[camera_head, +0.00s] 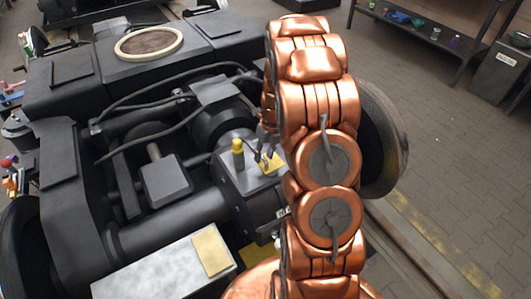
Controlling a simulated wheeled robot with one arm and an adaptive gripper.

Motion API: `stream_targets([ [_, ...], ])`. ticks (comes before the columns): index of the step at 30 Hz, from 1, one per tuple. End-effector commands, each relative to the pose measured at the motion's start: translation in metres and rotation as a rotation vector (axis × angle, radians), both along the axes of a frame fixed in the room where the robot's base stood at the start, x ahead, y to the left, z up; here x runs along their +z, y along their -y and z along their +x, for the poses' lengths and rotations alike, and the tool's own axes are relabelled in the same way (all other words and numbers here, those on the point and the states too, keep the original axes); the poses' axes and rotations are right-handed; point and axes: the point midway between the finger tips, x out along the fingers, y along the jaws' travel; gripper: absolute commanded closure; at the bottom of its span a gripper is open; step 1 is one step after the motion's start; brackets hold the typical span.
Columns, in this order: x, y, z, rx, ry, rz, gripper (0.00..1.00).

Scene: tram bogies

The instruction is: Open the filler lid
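A small yellow lid (269,163) is on top of a dark grey box on the bogie, near the middle of the view. I take it for the filler lid; it looks flat, but I cannot tell for certain whether it is closed. A yellow-topped plug (238,147) stands upright just left of it. My gripper (263,152) shows as dark, slim parts at the lid, left of my copper arm. The arm hides much of it, so its contact with the lid and its finger opening are unclear.
The dark bogie frame (75,190) with hoses and cylinders fills the left. A pale box (150,268) with a yellow cloth (211,250) lies in front. A wheel (385,140) stands right of my arm. A shelf (440,40) is at the back right; paved floor there is clear.

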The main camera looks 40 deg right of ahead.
Motion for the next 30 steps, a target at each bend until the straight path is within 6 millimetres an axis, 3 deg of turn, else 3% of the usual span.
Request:
stream_targets([
  [1,0.0001,0.0002,-0.0001,0.000,0.000,0.000,0.63],
  [12,0.0001,0.0005,-0.0003,-0.001,0.000,0.000,1.00],
  [30,0.0005,0.0018,0.0001,0.002,0.001,0.003,1.00],
])
